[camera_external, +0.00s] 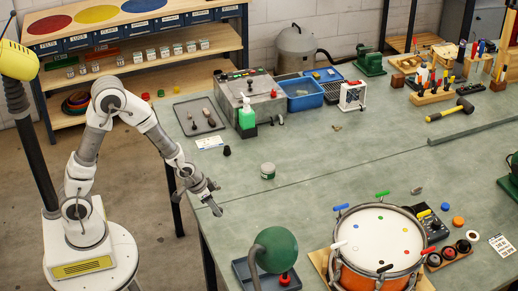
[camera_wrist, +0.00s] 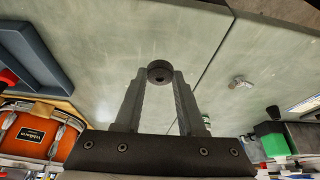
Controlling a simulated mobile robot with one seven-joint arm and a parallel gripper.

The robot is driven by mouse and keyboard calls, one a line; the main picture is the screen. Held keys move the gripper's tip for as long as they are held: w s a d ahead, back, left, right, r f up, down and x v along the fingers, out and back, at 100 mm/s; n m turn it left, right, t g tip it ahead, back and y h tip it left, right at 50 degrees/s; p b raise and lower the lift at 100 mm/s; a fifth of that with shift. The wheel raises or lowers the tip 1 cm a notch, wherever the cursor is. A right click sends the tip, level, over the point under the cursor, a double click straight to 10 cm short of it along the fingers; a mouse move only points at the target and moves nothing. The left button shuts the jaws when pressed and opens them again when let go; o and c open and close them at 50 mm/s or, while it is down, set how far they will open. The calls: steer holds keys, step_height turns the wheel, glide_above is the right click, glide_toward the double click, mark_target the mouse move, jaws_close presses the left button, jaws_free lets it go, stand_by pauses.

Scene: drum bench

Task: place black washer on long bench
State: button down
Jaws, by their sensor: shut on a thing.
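The black washer (camera_wrist: 159,70) is a small dark ring with a centre hole, held between the fingertips of my gripper (camera_wrist: 158,82) in the wrist view. In the external view my gripper (camera_external: 216,207) points down and right at the left edge of the long bench. The washer is too small to make out there. The long bench (camera_external: 330,155) has a wide grey-green top with a seam across it. Its bare top (camera_wrist: 100,45) lies behind the washer in the wrist view; the height between them is hard to judge.
The bench is clear around a small green-lidded jar (camera_external: 267,171) and a black cone (camera_external: 227,151). An orange drum (camera_external: 362,258) and a blue-grey tray (camera_external: 242,274) stand near the front.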

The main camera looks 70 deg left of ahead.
steer(key=w+a, duration=0.1)
steer(key=w, duration=0.1)
steer(key=w+a+r+n+b, duration=0.1)
steer(key=w+a, duration=0.1)
steer(key=w, duration=0.1)
steer(key=w+a+n+b, duration=0.1)
steer(key=w+a, duration=0.1)
steer(key=shift+w+a+r+y, duration=0.15)
steer(key=shift+a+r+y, duration=0.05)
steer(key=shift+y, duration=0.2)
steer(key=w+a+r+n+y+b, duration=0.1)
steer(key=w+a+r+n+b, duration=0.1)
steer(key=w+a, duration=0.4)
step_height(320, 180, up, 3)
steer(key=shift+a+f+n+g, duration=0.1)
steer(key=shift+a+n+g, duration=0.2)
steer(key=shift+a+n, duration=0.35)
steer(key=a+f, duration=0.2)
steer(key=a, duration=0.1)
steer(key=w+a+f, duration=0.1)
steer(key=a+f, duration=0.1)
steer(key=a, duration=0.2)
steer(key=a+f, duration=0.3)
steer(key=a, duration=0.1)
steer(key=shift+w+b, duration=0.35)
steer(key=shift+b, duration=0.05)
steer(key=shift+a+f, duration=0.2)
steer(key=shift+f, duration=1.6)
